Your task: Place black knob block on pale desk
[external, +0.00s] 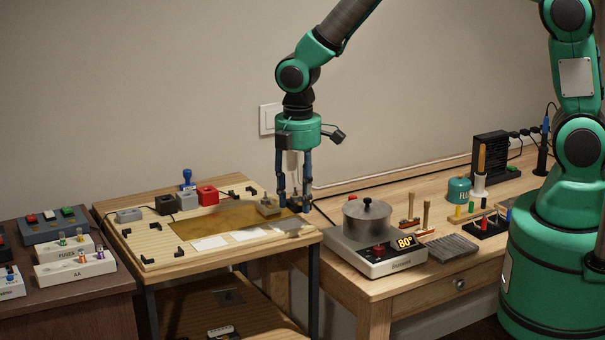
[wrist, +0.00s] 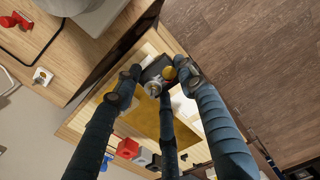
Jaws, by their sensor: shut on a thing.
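My gripper (external: 293,205) points down and is shut on the black knob block (external: 300,203).
The pale desk carries a hot plate (external: 378,253) with a metal pot (external: 367,218), brushes and a comb-like grey block (external: 452,247). The middle table (external: 160,262) holds a brass sheet (external: 225,217), a small grey block (external: 268,207) and a red block (external: 207,195). A gap separates the tables.

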